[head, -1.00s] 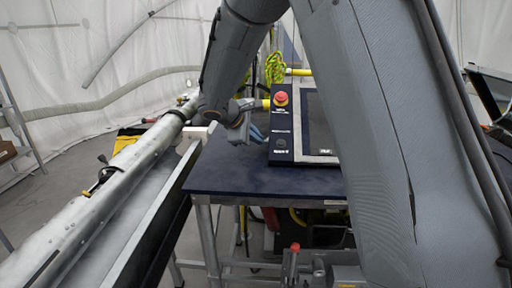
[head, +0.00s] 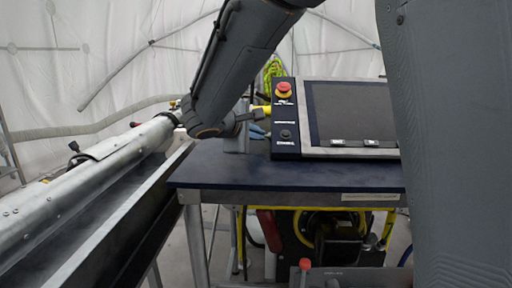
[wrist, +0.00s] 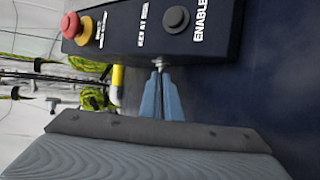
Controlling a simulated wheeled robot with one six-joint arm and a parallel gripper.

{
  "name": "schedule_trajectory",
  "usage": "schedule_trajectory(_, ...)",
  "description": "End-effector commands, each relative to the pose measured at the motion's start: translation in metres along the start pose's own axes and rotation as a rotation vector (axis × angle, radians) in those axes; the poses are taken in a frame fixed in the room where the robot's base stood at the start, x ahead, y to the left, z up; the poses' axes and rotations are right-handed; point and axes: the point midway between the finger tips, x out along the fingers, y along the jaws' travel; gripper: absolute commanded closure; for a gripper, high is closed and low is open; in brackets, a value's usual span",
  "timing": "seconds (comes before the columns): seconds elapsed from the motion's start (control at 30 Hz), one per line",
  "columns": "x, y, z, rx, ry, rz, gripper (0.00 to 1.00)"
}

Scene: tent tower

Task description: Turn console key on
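The console (head: 287,150) stands on a dark blue table. Its dark left strip has a red emergency button (head: 284,90) on a yellow base and a round black ENABLE button (head: 285,134). In the wrist view the console (wrist: 215,45) is at the top, with the red button (wrist: 71,25) and the ENABLE button (wrist: 176,19). In the head view my gripper (head: 260,132) is just left of the console.
The dark blue table (head: 240,176) has clear room in front of the console. A metal rail (head: 80,190) runs along the left. Yellow-green rope (head: 273,70) hangs behind the console. Machinery with a yellow frame (head: 310,222) is under the table.

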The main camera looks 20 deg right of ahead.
Motion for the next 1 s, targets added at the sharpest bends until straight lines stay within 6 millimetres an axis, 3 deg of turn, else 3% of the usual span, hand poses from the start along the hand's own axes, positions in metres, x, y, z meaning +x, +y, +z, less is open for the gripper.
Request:
schedule_trajectory(0.03, 0.0042, -0.0063, -0.0003, 0.002, -0.003, 0.008, 1.0)
schedule_trajectory(0.9, 0.002, -0.0036, 0.0015, 0.027, -0.005, 0.064, 1.0)
schedule_trajectory(1.0, 0.0018, -0.0035, 0.0013, 0.027, -0.004, 0.065, 0.8)
